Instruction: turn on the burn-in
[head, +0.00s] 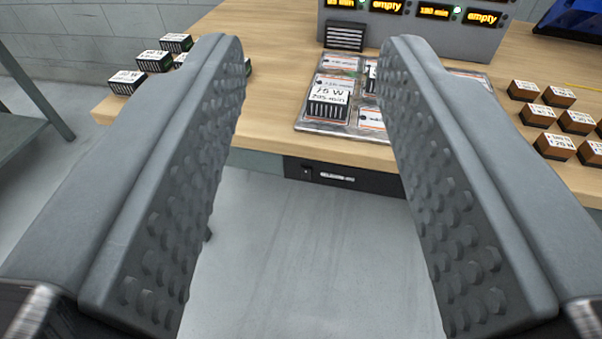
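My gripper (312,50) is open and empty, its two grey studded fingers wide apart in the foreground. Between them, under the table's front edge, is a dark panel (360,183) with a small black switch (306,171) and a light label, too small to read surely. Its right part is hidden by the right finger. On the table a tray (310,124) with marked places holds a black finned module (328,104) labelled 75 W. Behind it stands a grey unit (350,17) with amber displays, some reading "empty" and others showing minutes, and green lamps.
The wooden table (270,100) carries black finned modules (155,61) at the left and several orange-brown modules (555,145) at the right. A dark finned block (345,36) sits before the grey unit. A dark screen (570,18) is at the far right. The floor (300,260) before the table is clear.

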